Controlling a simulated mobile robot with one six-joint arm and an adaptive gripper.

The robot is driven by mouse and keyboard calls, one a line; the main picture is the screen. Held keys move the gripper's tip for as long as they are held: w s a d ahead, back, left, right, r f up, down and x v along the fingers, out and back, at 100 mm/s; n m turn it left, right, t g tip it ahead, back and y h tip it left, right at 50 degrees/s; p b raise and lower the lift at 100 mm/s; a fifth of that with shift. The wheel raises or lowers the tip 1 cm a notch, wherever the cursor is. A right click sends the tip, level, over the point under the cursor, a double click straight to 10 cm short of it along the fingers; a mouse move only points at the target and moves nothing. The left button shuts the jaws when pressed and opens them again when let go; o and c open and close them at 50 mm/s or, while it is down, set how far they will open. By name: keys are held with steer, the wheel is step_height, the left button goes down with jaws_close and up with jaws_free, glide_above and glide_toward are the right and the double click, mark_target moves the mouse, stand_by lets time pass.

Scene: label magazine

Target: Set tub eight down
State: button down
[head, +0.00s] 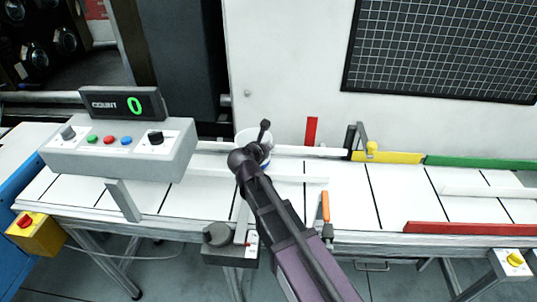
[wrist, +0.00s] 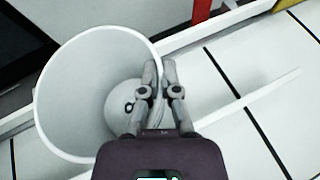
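A white tub (wrist: 75,85) fills the left of the wrist view, with its open mouth toward the camera and a small dark ring mark near its bottom. My gripper (wrist: 159,72) is shut on the tub's right wall, one finger inside the rim and one outside. In the head view the tub (head: 246,136) is mostly hidden behind my arm, over the back part of the white conveyor (head: 215,195). I cannot tell whether its base touches the belt. No number is readable on it.
A counter box (head: 130,104) reading 0 stands left on a control panel (head: 115,150). Red (head: 311,130), yellow (head: 400,157) and green (head: 480,162) guides line the back right. A long red rail (head: 470,228) runs at the front right. The belt right of the tub looks mostly clear.

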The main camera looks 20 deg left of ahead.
steer(key=shift+f, duration=0.15)
step_height(320, 180, down, 4)
steer(key=b, duration=0.3)
steer(key=shift+r+b, duration=0.25)
steer(key=shift+b, duration=0.1)
steer(key=c, duration=0.8)
jaws_free()
steer(key=shift+s+r, duration=0.1)
steer(key=shift+s, duration=0.05)
steer(key=p+v, duration=0.4)
steer(key=v, duration=0.7)
steer(key=shift+s+p, duration=0.35)
